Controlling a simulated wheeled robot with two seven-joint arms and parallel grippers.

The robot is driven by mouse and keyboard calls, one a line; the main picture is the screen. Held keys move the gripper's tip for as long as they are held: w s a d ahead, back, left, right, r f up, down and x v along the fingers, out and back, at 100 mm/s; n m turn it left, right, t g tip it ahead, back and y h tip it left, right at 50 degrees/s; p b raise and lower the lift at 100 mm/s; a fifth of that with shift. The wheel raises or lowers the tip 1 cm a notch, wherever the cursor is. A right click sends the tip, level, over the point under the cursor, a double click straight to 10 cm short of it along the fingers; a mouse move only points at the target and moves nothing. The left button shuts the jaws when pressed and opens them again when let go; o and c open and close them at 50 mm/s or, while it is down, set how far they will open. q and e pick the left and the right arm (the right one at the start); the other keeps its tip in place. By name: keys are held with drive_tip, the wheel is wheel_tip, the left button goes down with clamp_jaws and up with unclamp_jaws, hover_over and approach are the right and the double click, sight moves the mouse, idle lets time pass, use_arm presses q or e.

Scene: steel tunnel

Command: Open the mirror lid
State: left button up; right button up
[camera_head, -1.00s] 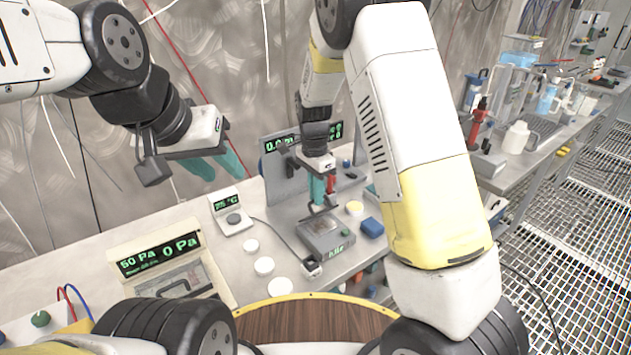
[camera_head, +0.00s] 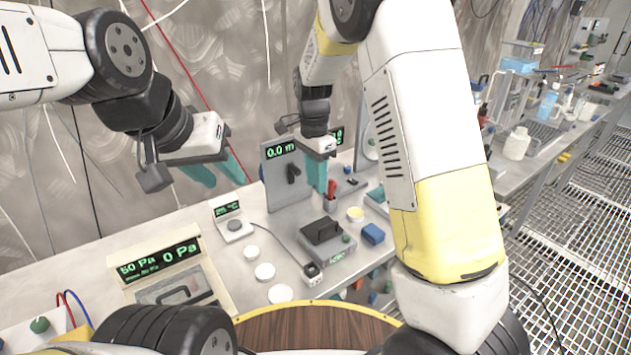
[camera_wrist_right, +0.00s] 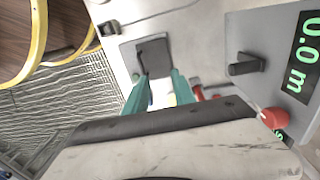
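A small grey box device (camera_head: 328,250) with green lettering on its front stands on the bench. A dark plate (camera_head: 320,230) sits on its top and looks tilted up; its exact angle is hard to tell. In the right wrist view the plate (camera_wrist_right: 153,57) shows as a dark square on the grey box, just beyond the fingertips. My right gripper (camera_head: 317,188) is above and behind the box, pointing down, its teal fingers apart and empty in the wrist view (camera_wrist_right: 158,76). My left gripper (camera_head: 222,182) hangs open and empty over the bench's left part, far from the box.
A cup with red-handled items (camera_head: 330,193) stands close to my right gripper. White discs (camera_head: 265,271), a small display unit (camera_head: 232,222) and a pressure panel (camera_head: 165,265) lie left.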

drive_tip(key=shift+r, duration=0.55)
